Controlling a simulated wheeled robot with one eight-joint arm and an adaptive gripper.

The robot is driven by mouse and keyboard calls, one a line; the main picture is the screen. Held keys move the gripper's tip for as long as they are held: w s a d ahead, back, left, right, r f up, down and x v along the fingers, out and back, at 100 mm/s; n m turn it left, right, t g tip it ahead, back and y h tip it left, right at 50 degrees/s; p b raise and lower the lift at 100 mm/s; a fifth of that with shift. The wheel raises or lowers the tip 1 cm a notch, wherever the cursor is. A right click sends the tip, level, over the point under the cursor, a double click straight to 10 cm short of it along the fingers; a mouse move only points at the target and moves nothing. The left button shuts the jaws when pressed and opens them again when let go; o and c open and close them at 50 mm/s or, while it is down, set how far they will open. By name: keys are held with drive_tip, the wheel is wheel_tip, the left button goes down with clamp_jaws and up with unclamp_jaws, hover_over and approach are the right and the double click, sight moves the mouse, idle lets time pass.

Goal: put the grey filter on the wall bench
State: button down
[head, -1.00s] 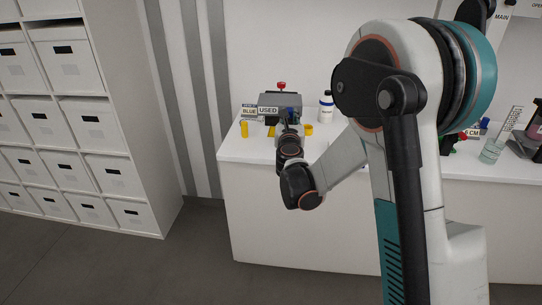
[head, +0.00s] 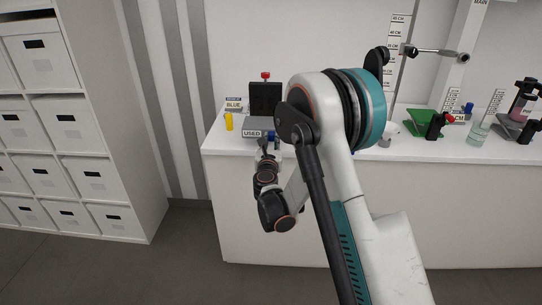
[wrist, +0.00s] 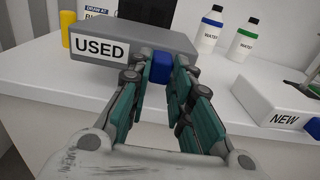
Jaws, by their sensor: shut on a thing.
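My gripper (wrist: 162,88) is shut on a blue handle (wrist: 160,68) at the front of a grey part labelled USED (wrist: 140,42). The USED part (head: 252,133) also shows in the head view, standing out from a dark opening (head: 265,98) with a red knob (head: 265,76) above it. My gripper (head: 268,146) is in front of it, partly hidden behind my wrist. The bench (head: 225,147) is white and stands against the wall.
A yellow cylinder (head: 229,121) stands left of the USED part. A white NEW box (wrist: 285,105) is at right. A white shelf unit (head: 75,130) stands left; open floor lies in front.

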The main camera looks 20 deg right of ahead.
wheel_tip(320, 180, down, 4)
drive_tip(key=shift+f+b, duration=0.15)
drive_tip(key=shift+b, duration=0.65)
drive_tip(key=c, duration=1.4)
unclamp_jaws()
drive_tip(key=shift+f, duration=0.1)
drive_tip(key=shift+c, duration=0.2)
